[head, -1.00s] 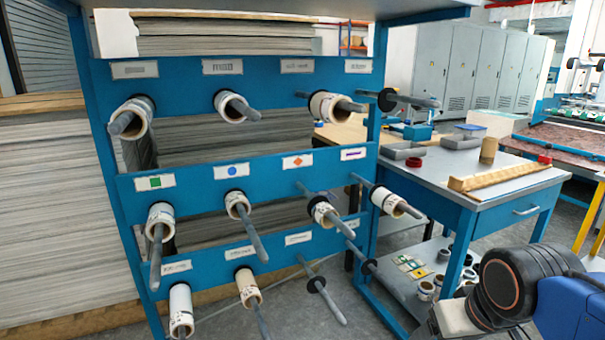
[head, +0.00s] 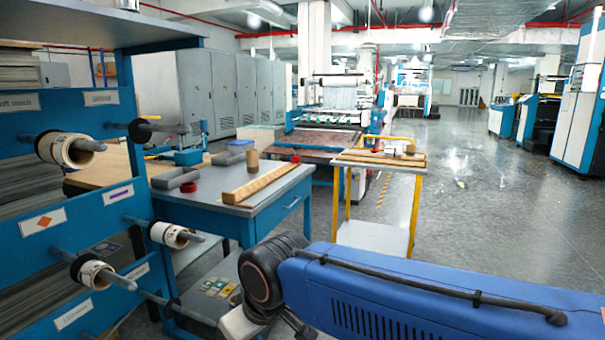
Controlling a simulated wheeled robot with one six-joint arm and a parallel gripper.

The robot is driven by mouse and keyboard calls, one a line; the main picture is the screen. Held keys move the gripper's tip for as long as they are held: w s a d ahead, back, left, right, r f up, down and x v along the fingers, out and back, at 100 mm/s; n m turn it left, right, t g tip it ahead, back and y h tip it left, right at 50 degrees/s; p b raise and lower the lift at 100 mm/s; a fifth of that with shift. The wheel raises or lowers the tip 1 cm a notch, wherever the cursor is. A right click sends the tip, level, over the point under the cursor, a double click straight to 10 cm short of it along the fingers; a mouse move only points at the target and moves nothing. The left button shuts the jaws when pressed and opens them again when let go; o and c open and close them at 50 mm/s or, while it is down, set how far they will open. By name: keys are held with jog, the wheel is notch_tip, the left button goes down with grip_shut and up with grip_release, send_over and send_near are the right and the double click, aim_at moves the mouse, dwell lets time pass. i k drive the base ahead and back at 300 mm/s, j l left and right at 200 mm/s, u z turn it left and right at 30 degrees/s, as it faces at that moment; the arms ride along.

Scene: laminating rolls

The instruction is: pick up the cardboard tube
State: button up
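A short brown cylinder, which looks like the cardboard tube (head: 252,161), stands upright on the grey-topped blue workbench (head: 228,200), near its back edge. It is behind a long wooden strip (head: 262,183). My blue arm crosses the lower right of the head view, in front of the bench and well apart from the tube. My gripper's fingers do not show.
A blue rack (head: 40,222) with rolls on rods projecting toward the bench stands at the left. A red ring (head: 189,187) and grey trays lie on the bench. A yellow-framed cart (head: 375,240) stands right of it. Open floor (head: 480,215) spreads at the right.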

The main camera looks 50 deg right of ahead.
aim_at(411, 149)
jog(key=z, duration=2.15)
jog(key=i+u, duration=0.15)
jog(key=i, duration=0.45)
jog(key=i+l+u, duration=0.2)
jog(key=i, duration=0.45)
jog(key=j, duration=0.1)
